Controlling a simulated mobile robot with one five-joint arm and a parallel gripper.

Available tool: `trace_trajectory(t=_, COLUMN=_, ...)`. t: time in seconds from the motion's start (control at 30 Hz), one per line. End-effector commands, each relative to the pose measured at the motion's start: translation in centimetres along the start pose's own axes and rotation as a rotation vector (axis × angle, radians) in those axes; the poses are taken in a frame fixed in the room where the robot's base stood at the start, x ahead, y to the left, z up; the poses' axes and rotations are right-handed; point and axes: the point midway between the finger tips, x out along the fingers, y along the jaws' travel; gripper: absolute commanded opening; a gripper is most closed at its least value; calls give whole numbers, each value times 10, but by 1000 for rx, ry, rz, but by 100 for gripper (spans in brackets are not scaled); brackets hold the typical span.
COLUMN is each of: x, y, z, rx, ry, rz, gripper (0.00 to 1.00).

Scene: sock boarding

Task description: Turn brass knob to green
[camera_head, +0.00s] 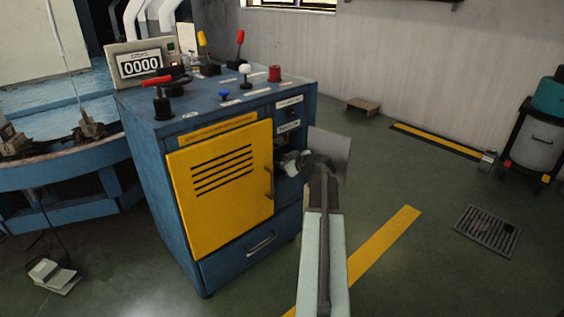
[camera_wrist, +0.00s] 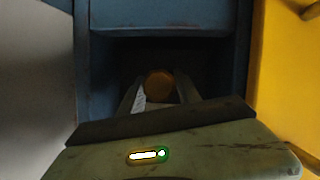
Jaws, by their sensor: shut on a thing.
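The round brass knob (camera_wrist: 160,84) sits in a dark recess of the blue cabinet (camera_head: 150,185), in the wrist view. My gripper (camera_wrist: 161,92) has its two fingers on either side of the knob and is shut on it. In the head view, my gripper (camera_head: 289,162) reaches the cabinet's right-hand side, beside the yellow door, and hides the knob there. The knob's pointing direction and any green mark around it cannot be made out.
The yellow door (camera_head: 220,190) with its handle is close to my gripper's left in the head view. Levers, buttons and a counter reading 0000 (camera_head: 140,64) stand on the cabinet top. Green floor is open to the right, with a drain grate (camera_head: 487,231) and a bin cart (camera_head: 535,145).

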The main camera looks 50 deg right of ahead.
Motion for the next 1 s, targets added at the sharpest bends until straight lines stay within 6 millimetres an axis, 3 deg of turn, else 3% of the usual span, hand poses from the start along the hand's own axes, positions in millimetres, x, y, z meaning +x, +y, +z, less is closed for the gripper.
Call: trace_trajectory(t=1.0, x=3, y=1, z=0, rx=697, ry=1, rz=-291, gripper=0)
